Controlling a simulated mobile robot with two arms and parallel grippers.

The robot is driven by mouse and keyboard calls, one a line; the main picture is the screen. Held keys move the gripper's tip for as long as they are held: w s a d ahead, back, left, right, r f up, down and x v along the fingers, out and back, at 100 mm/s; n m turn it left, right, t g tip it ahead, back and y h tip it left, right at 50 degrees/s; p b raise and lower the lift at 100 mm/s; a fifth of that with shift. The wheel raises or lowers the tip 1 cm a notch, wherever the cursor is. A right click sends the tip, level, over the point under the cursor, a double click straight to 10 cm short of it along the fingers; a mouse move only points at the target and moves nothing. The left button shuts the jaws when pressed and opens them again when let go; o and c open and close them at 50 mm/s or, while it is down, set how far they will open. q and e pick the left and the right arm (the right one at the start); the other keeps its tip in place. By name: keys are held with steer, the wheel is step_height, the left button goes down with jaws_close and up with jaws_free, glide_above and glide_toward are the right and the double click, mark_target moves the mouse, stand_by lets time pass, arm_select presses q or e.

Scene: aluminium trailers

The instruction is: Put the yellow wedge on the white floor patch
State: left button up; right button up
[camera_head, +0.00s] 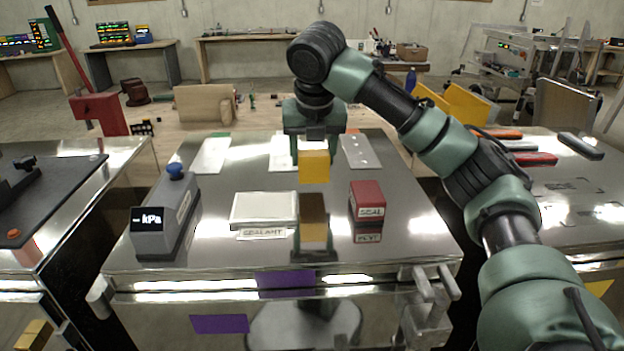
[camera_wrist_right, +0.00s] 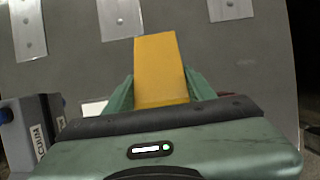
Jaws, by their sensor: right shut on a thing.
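The yellow wedge (camera_head: 314,167) is held by my right gripper (camera_head: 314,146) above the shiny metal trailer top, with a mirrored image on the metal below it. In the right wrist view the wedge (camera_wrist_right: 159,68) sits between the two green fingers (camera_wrist_right: 160,92), which are shut on it. I cannot make out a white patch on the floor in these views. My left gripper is not in view.
On the trailer top (camera_head: 330,255) stand a grey kPa box (camera_head: 160,228) with a blue knob, a white sealant box (camera_head: 264,207) and a red seal box (camera_head: 367,198). Pale plates (camera_head: 211,155) lie towards its back. Another trailer (camera_head: 590,215) stands to the right.

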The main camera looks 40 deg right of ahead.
mark_target(313, 176)
steer(key=shift+s+f, duration=0.2)
steer(key=shift+f, duration=0.25)
step_height(313, 176, down, 4)
steer(key=shift+w+f, duration=0.1)
steer(key=shift+a, duration=0.1)
steer(key=o, duration=1.7)
steer(key=shift+c, duration=0.2)
